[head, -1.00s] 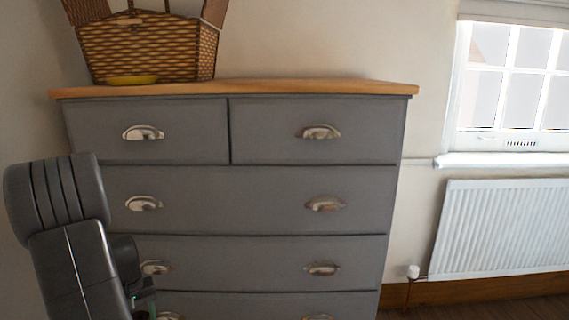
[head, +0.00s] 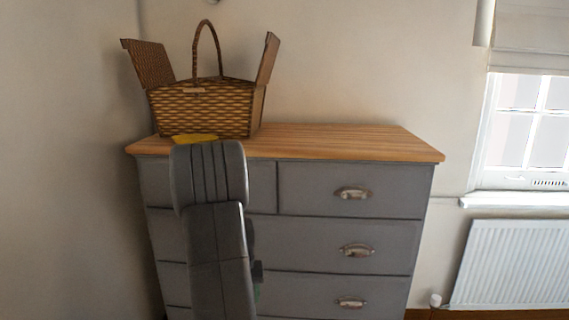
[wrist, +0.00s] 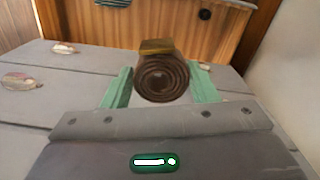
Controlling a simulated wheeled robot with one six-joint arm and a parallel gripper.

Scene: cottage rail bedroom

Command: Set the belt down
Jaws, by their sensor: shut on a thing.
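The belt (wrist: 162,80) is a dark brown roll with a gold-coloured buckle (wrist: 156,46) on its upper side. In the wrist view my gripper (wrist: 161,86) is shut on it, with one green finger on each side of the roll. In the head view my dark arm hides the belt and most of the gripper. The grey dresser (head: 345,195) has a wooden top (head: 345,140). My arm stands in front of its left side. The wrist view shows the grey drawer fronts (wrist: 50,65) and a wooden surface beyond the belt.
A wicker basket (head: 205,110) with raised lids and a hoop handle stands at the left of the dresser top. A flat yellow thing (head: 195,138) lies before it, partly hidden by my arm. The right of the top is clear. A white radiator (head: 510,265) is at the right.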

